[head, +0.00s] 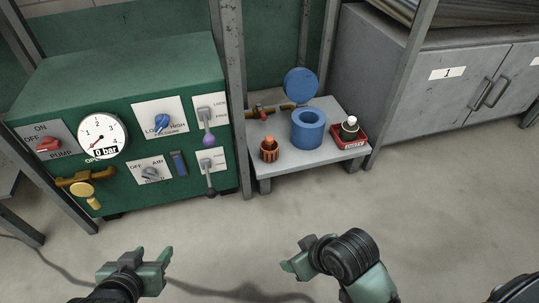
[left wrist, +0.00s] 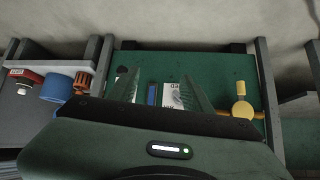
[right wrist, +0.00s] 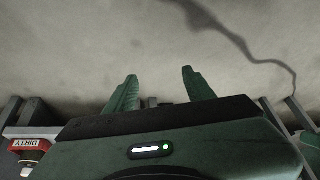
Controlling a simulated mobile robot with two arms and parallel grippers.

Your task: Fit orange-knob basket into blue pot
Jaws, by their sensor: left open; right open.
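The orange-knob basket (head: 269,149) stands on a low grey table, at its front left, and shows small in the left wrist view (left wrist: 81,82). The blue pot (head: 308,130) is an open, thick-walled cylinder behind and to the right of the basket, apart from it. It also shows in the left wrist view (left wrist: 56,88). A blue round lid (head: 300,83) is raised behind the pot. My left gripper (head: 153,262) is open and empty over the floor, well short of the table. My right gripper (head: 289,259) is open and empty over the floor; its fingers also show in the right wrist view (right wrist: 158,88).
A red tray (head: 350,143) with a white-capped dark bottle (head: 349,127) is right of the pot. A green control panel (head: 120,115) with gauge and levers stands left, a grey post (head: 233,90) between it and the grey table (head: 325,156). Grey cabinets (head: 440,90) stand right.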

